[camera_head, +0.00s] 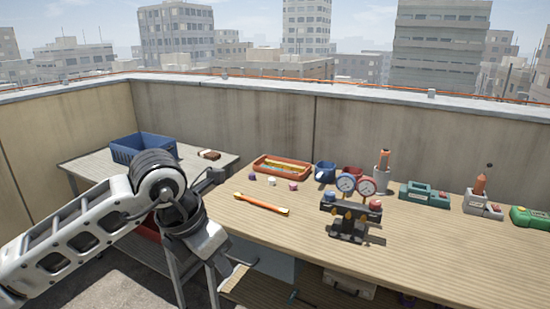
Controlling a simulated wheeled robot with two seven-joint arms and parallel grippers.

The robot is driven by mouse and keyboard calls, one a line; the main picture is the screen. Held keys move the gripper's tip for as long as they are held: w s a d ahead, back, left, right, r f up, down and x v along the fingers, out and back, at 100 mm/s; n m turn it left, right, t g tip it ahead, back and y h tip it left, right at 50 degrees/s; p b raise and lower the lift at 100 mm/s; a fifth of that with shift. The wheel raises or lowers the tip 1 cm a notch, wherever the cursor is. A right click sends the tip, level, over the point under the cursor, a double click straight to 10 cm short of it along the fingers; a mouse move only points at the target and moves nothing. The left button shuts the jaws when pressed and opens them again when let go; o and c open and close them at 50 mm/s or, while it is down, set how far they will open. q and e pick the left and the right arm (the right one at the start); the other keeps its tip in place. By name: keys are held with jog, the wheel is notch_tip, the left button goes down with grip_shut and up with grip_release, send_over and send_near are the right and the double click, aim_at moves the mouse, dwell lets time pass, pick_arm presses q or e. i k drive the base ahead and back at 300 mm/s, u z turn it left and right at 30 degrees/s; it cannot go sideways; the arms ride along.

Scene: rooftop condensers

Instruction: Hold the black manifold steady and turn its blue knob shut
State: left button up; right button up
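The black manifold (348,211) stands upright on the wooden workbench, right of centre in the head view. A blue-rimmed gauge (346,183) and a red-rimmed gauge (366,187) rise from its top. The blue knob (328,198) is at its left end, and a red knob (376,204) is at its right end. My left arm comes in from the left and bends down at the bench's front edge. My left gripper (235,277) is low there, well left of the manifold and apart from it; its fingers are too unclear to read. My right gripper is out of view.
An orange-handled tool (262,204) and small caps (272,182) lie left of the manifold. Behind are an orange tray (282,166) and a blue mug (325,172). Green tools (424,194) stand right. A blue crate (143,148) sits on the left table. Bench front is clear.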

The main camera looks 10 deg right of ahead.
aim_at(329, 195)
jog(key=z, duration=0.15)
jog(key=i, duration=0.7)
jog(key=z, duration=0.65)
jog(key=i, duration=0.55)
